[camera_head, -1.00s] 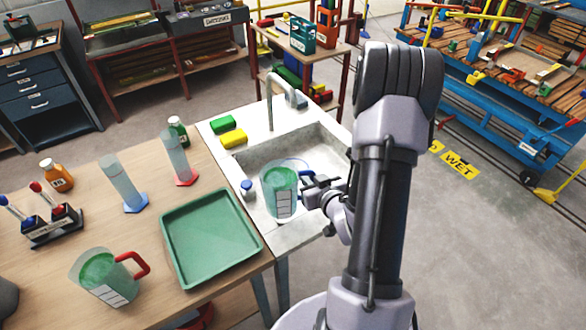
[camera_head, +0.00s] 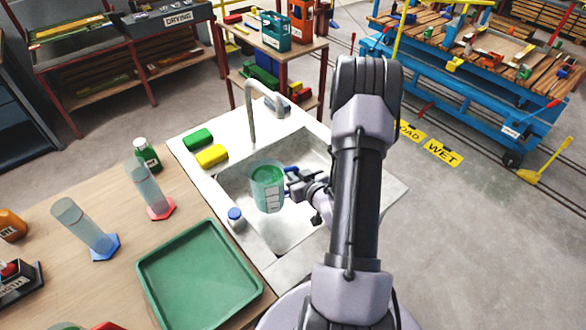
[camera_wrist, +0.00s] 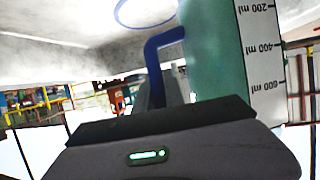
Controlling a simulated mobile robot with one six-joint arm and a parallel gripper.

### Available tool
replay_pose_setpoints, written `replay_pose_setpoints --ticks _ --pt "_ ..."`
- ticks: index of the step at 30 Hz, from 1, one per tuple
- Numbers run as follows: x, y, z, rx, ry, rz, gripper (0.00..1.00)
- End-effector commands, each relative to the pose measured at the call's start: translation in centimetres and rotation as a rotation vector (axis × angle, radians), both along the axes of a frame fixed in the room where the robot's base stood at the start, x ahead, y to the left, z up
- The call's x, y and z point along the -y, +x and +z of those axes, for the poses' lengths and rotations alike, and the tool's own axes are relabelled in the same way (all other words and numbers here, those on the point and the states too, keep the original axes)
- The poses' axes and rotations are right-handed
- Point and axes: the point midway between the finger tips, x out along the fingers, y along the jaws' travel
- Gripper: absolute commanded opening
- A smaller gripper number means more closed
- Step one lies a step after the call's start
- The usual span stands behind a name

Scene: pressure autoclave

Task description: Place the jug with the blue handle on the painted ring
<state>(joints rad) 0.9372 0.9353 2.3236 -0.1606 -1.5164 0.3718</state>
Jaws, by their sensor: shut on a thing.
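The jug with the blue handle (camera_head: 268,190) is clear with green liquid and a white scale label. It looks upright over the left part of the sink basin. My gripper (camera_head: 293,180) is at its right side, shut on the blue handle. In the wrist view the jug (camera_wrist: 215,50) and its blue handle (camera_wrist: 153,62) fill the space before the jaws. The painted ring (camera_wrist: 146,25), a thin blue outline on a pale surface, shows at the top of the wrist view, apart from the jug.
The sink (camera_head: 255,240) has a tall faucet (camera_head: 251,120) behind the jug. A green tray (camera_head: 150,268) and two cylinders are on the bench at left.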

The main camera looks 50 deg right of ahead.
Motion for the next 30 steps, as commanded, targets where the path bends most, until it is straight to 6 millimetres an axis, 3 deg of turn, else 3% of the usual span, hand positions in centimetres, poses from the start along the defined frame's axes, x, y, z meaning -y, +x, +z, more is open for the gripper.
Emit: replay_pose_setpoints --ticks 6,12,16,21,30 --pt "5.8 2.9 -0.7 0.001 -0.003 -0.001 0.0" --pt "9.7 4.8 -1.2 0.0 0.0 -0.001 0.0" --pt "10.4 5.2 -1.7 -0.002 0.0 -0.001 0.0" --pt "10.4 5.2 -4.8 -0.002 0.002 0.001 0.0" --pt "10.4 5.2 -4.9 -0.001 0.0 0.0 0.0"
